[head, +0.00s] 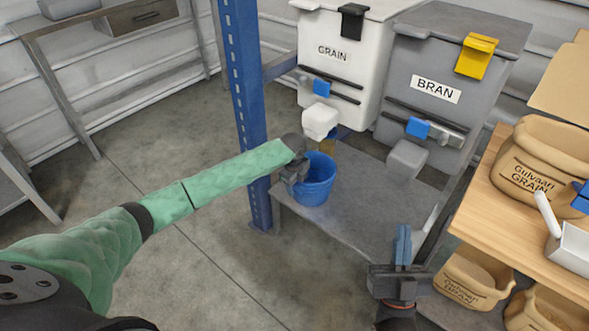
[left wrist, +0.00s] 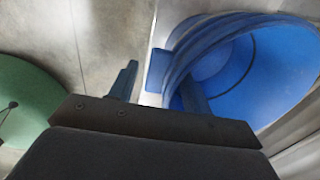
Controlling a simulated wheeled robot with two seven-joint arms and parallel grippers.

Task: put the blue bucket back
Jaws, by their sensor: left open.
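The blue bucket (head: 316,184) stands upright at the left end of a low grey bench, below the white GRAIN hopper's spout. My left gripper (head: 295,172) is at the bucket's left side, by the rim. In the left wrist view the bucket (left wrist: 262,75) fills the right side. My left gripper's jaws (left wrist: 160,90) are open there, one finger outside the bucket and the other showing against its blue inside. I cannot tell whether either finger touches the wall. My right gripper (head: 403,245) is in front of the bench, its fingers close together with nothing visible between them.
The blue post (head: 240,80) rises just left of the bucket. The white GRAIN hopper (head: 335,60) and grey BRAN hopper (head: 440,85) stand behind. The bench (head: 375,205) is bare right of the bucket. A wooden shelf (head: 490,215) with sacks and a scoop is at right.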

